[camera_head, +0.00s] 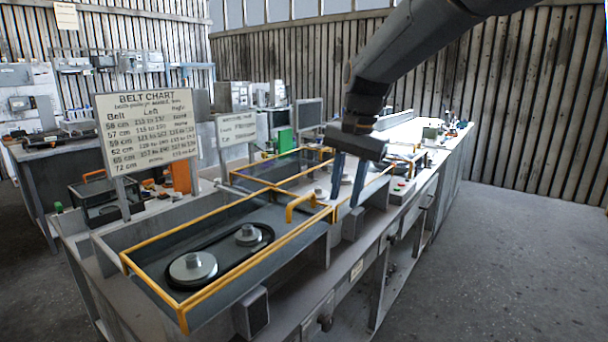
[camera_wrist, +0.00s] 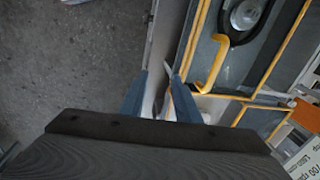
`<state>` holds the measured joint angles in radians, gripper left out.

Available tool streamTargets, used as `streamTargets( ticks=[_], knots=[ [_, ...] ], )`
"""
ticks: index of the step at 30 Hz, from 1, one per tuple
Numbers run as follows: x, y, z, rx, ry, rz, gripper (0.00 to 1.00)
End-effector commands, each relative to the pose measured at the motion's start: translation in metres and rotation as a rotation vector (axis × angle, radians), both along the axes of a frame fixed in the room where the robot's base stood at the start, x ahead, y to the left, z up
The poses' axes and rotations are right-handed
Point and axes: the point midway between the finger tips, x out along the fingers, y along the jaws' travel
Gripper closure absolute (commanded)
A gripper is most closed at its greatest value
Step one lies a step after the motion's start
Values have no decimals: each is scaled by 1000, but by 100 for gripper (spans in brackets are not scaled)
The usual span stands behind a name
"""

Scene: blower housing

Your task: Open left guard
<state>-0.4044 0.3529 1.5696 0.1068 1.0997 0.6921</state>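The left guard (camera_head: 160,237) is a yellow-edged clear panel lying flat over a housing with two grey pulleys (camera_head: 194,267) and a black belt. Its yellow hooked handle (camera_head: 300,203) stands at the guard's right end; the handle also shows in the wrist view (camera_wrist: 214,66). A second yellow-framed guard (camera_head: 290,177) lies behind it. My gripper (camera_head: 346,190) points down, with its two blue-grey fingers apart and nothing seen held. It is to the right of the handle in the head view, not touching it. In the wrist view, my gripper (camera_wrist: 160,80) is left of the handle.
A belt chart sign (camera_head: 148,130) stands behind the left guard, with a smaller sign (camera_head: 236,128) to its right. The long workbench (camera_head: 290,312) carries several other items. The floor (camera_head: 500,250) on the right is clear.

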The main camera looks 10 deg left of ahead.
Motion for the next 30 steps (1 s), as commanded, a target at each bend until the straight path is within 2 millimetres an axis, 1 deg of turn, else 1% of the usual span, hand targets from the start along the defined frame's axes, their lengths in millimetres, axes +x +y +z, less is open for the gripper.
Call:
streamTargets(
  ticks=[1,3,6,9,11,14,18,24,30],
  knots=[
    [3,24,21,14,-1,-7,71],
    [6,49,41,28,1,-27,71],
    [7,72,59,42,6,-47,71],
    [7,83,66,48,10,-58,71],
    [7,86,64,49,11,-61,71],
    [8,88,53,49,12,-60,71],
    [9,92,31,49,13,-60,71],
    [11,97,5,49,12,-59,71],
    [12,98,-7,50,10,-60,71]
  ],
)
